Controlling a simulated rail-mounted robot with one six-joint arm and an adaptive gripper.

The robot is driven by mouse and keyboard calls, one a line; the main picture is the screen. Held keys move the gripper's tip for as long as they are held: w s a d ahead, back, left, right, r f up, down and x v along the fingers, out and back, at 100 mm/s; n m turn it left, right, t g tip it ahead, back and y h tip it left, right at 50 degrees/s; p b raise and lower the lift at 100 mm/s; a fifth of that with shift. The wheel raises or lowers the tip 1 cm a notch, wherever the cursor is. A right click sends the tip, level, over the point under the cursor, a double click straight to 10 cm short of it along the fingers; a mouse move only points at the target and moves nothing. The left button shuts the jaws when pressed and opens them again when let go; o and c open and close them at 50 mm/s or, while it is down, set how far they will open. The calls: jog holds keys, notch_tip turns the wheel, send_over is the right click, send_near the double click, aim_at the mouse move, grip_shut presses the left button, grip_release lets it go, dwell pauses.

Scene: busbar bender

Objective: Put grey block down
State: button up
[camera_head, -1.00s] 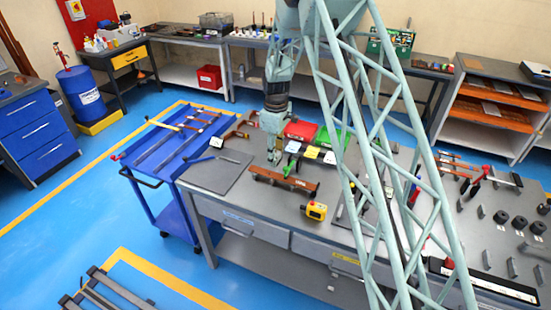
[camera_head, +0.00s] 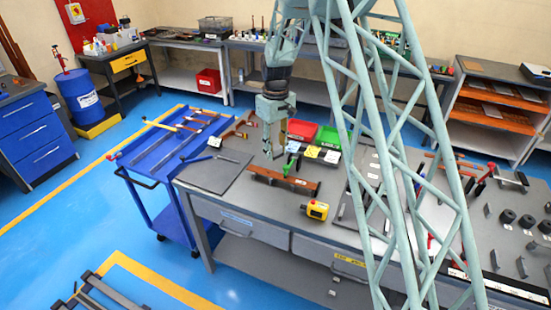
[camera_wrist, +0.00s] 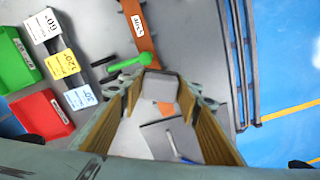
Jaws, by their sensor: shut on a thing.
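My gripper (camera_head: 268,151) is over the grey workbench, near the right side of the dark grey mat (camera_head: 215,172). In the wrist view, its gold-padded fingers (camera_wrist: 158,95) are shut on a small grey block (camera_wrist: 157,86) at their tips. The mat also shows beyond the fingers in the wrist view (camera_wrist: 158,138), with a pen-like thing on it. The block cannot be made out clearly in the head view. Whether it touches the bench I cannot tell.
A rust-brown bar tool (camera_head: 285,182) with a green handle (camera_wrist: 127,63) lies close by. Red (camera_head: 301,131) and green (camera_head: 328,137) bins and several label cards stand behind it. A blue cart (camera_head: 165,150) adjoins the left.

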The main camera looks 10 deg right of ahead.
jog(key=s+r+m+b, duration=0.5)
jog(key=m+b, duration=0.2)
jog(key=m, duration=0.1)
jog(key=shift+s+a+r+m+b, duration=0.25)
jog(key=shift+s+r+m+b, duration=0.05)
jog(key=shift+b, duration=0.05)
jog(key=shift+d, duration=0.15)
